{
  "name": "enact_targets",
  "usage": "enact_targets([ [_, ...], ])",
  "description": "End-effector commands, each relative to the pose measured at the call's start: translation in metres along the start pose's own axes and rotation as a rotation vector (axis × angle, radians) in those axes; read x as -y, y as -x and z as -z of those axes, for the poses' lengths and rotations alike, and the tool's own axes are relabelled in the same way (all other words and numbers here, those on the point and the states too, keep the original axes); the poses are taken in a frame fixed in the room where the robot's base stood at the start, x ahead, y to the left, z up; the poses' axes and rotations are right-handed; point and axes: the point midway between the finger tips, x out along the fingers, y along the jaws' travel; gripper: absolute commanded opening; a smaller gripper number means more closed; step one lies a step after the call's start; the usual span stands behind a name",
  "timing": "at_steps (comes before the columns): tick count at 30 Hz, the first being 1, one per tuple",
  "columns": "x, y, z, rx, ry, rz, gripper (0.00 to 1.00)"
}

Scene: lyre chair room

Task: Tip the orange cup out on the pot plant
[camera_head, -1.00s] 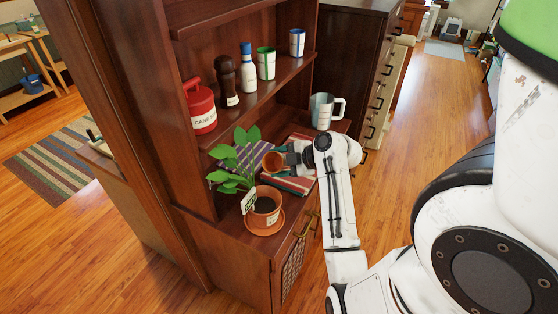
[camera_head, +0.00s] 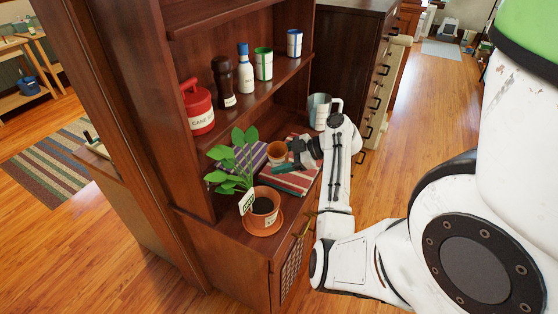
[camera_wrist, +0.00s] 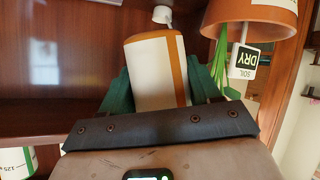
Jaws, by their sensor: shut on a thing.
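The orange cup (camera_head: 277,153) is in my gripper (camera_head: 289,153), above the cabinet top and behind and right of the pot plant. It looks close to upright in the head view. In the wrist view the cup (camera_wrist: 157,65) shows its white label between my two dark green fingers, which are shut on it. The pot plant (camera_head: 262,204) stands on an orange saucer, with dark soil and green leaves leaning left. Its pot (camera_wrist: 255,14) shows at the upper right of the wrist view, apart from the cup, with an upside-down tag reading "SOIL DRY". The cup's inside is not clear.
A metal jug (camera_head: 319,112) stands behind my wrist. Striped cloths (camera_head: 298,180) lie under the cup. The shelf above holds a red canister (camera_head: 198,107), a brown mill (camera_head: 223,82), a bottle and two tins. The cabinet's front edge is near the plant.

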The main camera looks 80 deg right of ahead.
Motion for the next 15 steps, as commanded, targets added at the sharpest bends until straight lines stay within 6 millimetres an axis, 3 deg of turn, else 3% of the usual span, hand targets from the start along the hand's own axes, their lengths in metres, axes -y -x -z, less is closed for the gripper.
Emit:
enact_targets([
  [6,-0.0095,-0.0010,-0.0126,-0.087,-0.188,0.075,0.30],
  [15,-0.0101,-0.0005,-0.0124,-0.097,-0.214,0.088,0.30],
])
